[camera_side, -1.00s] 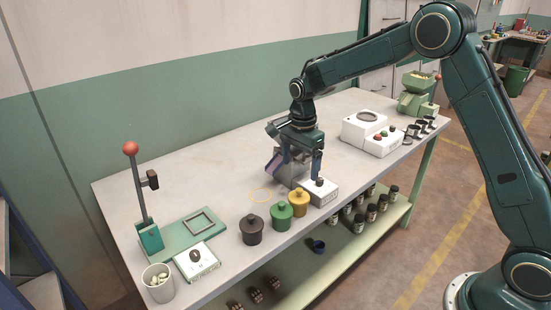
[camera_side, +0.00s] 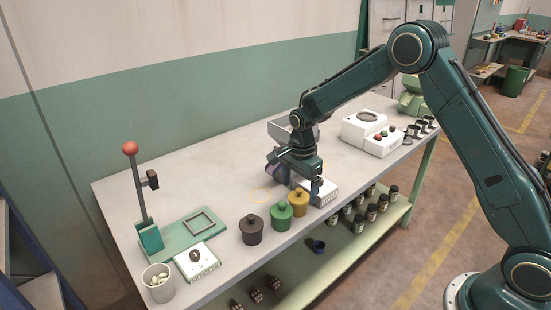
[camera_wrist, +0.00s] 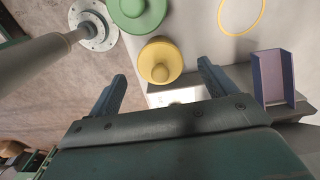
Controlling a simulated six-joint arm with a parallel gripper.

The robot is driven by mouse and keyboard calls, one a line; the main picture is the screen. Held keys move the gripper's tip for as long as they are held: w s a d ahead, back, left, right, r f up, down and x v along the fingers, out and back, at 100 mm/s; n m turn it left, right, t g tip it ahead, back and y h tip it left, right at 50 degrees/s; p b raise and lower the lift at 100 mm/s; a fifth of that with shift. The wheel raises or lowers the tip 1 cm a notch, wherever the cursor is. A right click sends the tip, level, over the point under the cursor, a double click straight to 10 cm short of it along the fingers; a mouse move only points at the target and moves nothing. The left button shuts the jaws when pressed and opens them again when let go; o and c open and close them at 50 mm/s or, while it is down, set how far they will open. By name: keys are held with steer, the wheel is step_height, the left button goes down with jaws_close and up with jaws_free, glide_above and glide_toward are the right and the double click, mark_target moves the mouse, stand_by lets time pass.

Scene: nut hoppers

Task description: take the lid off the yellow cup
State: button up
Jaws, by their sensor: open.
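The yellow cup (camera_side: 299,203) stands near the front edge of the bench, at the right end of a row of three lidded cups. Its yellow lid with a round knob (camera_wrist: 160,73) is on it, seen from above in the wrist view. My gripper (camera_side: 297,184) is above and just behind the yellow cup. In the wrist view my gripper (camera_wrist: 163,80) has its two fingers spread wide, with the lid between and slightly beyond their tips. Nothing is held.
The green cup (camera_side: 280,214) stands close to the left of the yellow one, then the dark brown cup (camera_side: 252,229). A white box (camera_side: 324,191) is close on the right. A purple open scoop or bin (camera_wrist: 273,77) and a yellow ring marking (camera_wrist: 241,14) lie behind.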

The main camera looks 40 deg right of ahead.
steer(key=shift+f, duration=0.8)
steer(key=c, duration=1.1)
